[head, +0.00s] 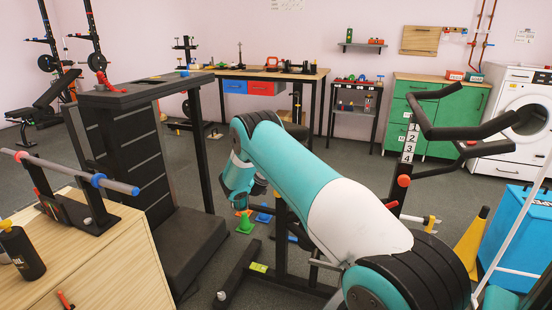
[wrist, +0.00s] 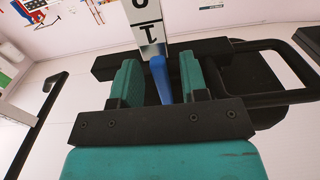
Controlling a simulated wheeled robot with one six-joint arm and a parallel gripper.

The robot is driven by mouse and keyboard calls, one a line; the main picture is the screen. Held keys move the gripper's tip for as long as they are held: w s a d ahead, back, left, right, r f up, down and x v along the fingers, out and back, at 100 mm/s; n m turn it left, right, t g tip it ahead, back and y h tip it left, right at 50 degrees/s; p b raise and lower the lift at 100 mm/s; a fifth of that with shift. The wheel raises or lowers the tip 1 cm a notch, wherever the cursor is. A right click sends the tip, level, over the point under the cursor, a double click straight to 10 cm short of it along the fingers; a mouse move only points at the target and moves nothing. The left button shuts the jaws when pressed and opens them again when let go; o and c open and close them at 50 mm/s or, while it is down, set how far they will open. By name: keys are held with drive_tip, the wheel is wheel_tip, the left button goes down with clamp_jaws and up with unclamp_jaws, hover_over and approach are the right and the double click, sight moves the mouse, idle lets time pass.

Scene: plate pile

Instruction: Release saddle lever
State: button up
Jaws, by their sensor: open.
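In the wrist view a blue lever (wrist: 161,78) stands between the two teal finger pads of my gripper (wrist: 159,82). The fingers are apart, one on each side of it, with a visible gap on the left; whether the right pad touches it I cannot tell. Beyond it is a white post (wrist: 146,28) with black digits, seen upside down. A black part (wrist: 265,95) lies to the right behind the fingers; I cannot tell whether it is the saddle. In the head view my arm hides the gripper, the lever and most of the bike's middle.
In the head view, black handlebars (head: 455,128) and a numbered post (head: 410,143) with a red knob (head: 403,181) stand to the right of my arm. Small cones (head: 245,224) lie on the floor.

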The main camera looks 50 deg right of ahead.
clamp_jaws()
drive_tip(key=shift+s, duration=0.1)
drive_tip(key=s+n, duration=0.1)
drive_tip(key=n, duration=0.3)
drive_tip(key=s+d+r+n, duration=0.1)
drive_tip(key=n, duration=0.3)
drive_tip(key=s+r+n, duration=0.1)
drive_tip(key=n, duration=0.3)
drive_tip(key=shift+s+d+r+n, duration=0.2)
drive_tip(key=shift+s+d+n, duration=0.05)
drive_tip(key=shift+s+n, duration=0.05)
idle(0.3)
unclamp_jaws()
drive_tip(key=shift+r, duration=0.1)
